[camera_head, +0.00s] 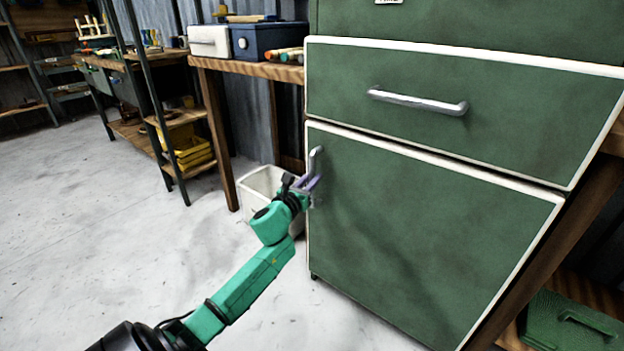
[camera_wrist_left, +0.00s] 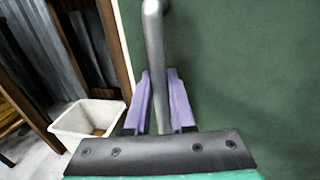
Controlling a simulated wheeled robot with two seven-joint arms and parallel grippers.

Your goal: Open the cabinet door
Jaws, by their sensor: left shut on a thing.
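The green cabinet has a lower door (camera_head: 420,230) with a white edge, and it looks closed. A vertical metal handle (camera_head: 314,160) sits near the door's upper left edge. My left gripper (camera_head: 308,184) is at this handle, shut on its lower part. In the left wrist view the handle (camera_wrist_left: 154,45) runs down between the two purple fingers (camera_wrist_left: 160,100) of the gripper. The lower end of the handle is hidden by the gripper. My right gripper does not show in either view.
A drawer (camera_head: 460,105) with a horizontal handle (camera_head: 418,101) is above the door. A white bin (camera_head: 262,188) stands on the floor left of the cabinet, close to my left gripper. A wooden workbench (camera_head: 250,68) adjoins on the left. The floor (camera_head: 110,230) at left is clear.

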